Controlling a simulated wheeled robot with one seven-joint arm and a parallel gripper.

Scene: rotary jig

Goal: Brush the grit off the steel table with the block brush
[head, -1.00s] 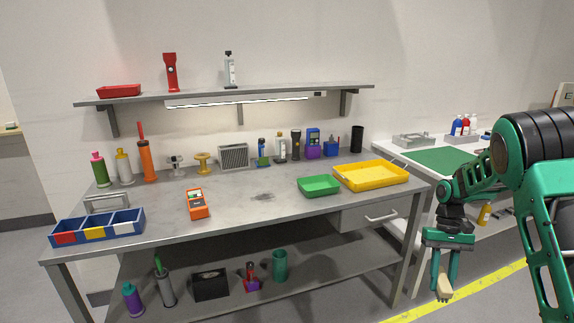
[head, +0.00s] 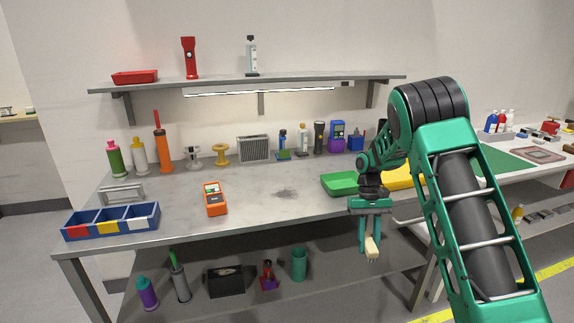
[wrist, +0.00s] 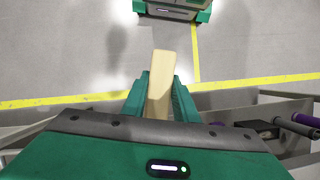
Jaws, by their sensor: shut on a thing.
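The steel table (head: 240,205) stands in front of me, with a dark patch of grit (head: 286,194) on its top near the middle. My gripper (head: 371,236) is shut on the block brush (head: 373,249), a pale wooden block. The brush hangs below the fingers, in front of the table's front edge and to the right of the grit. In the wrist view the brush (wrist: 160,85) sticks out between the two green fingers over the floor. Its bristles show only faintly in the head view.
An orange meter (head: 215,199) lies left of the grit, and a green tray (head: 340,183) lies to its right. A yellow tray (head: 400,176) is partly hidden behind my arm. A blue divided bin (head: 112,221) sits at the left front. Bottles and tools line the back.

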